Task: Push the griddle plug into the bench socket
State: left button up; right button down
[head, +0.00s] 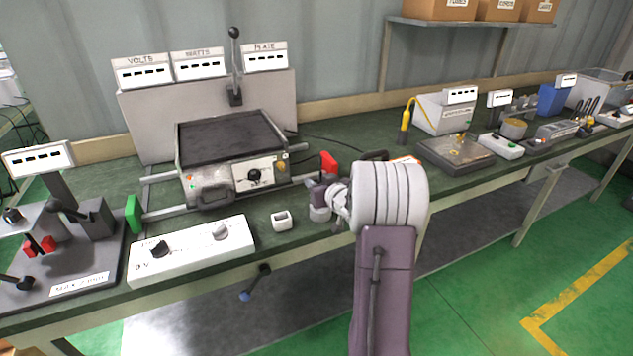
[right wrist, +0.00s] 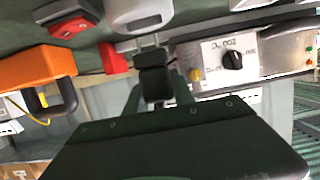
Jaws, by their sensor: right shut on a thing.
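The griddle (head: 232,140), with a dark plate and a knob panel, stands on the bench; its panel shows upside down in the right wrist view (right wrist: 225,52). My right gripper (head: 322,198) is shut on the black griddle plug (right wrist: 154,78), whose pins point toward a small white housing. That housing, which looks like the bench socket (head: 281,220), stands in front of the griddle, left of the gripper; it also appears in the right wrist view (right wrist: 138,12). The pins look apart from it. My left gripper is not in view.
A white control box (head: 195,250) with two knobs lies left of the socket. A red block (head: 329,162) stands behind my right gripper and a green block (head: 133,214) at the left. An orange object with a black handle (right wrist: 40,66) is nearby. More equipment stands farther right.

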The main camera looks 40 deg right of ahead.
jog(key=shift+f+b, duration=1.75)
jog(key=shift+f, duration=0.45)
jog(key=c, duration=1)
grip_release()
jog(key=shift+r, duration=0.1)
jog(key=p+v, duration=0.1)
jog(key=v, duration=0.7)
jog(key=shift+s+r+p, duration=0.1)
jog(key=shift+s+p, duration=0.15)
jog(key=shift+p, duration=0.15)
jog(key=shift+s+a, duration=0.15)
jog(key=shift+s, duration=0.1)
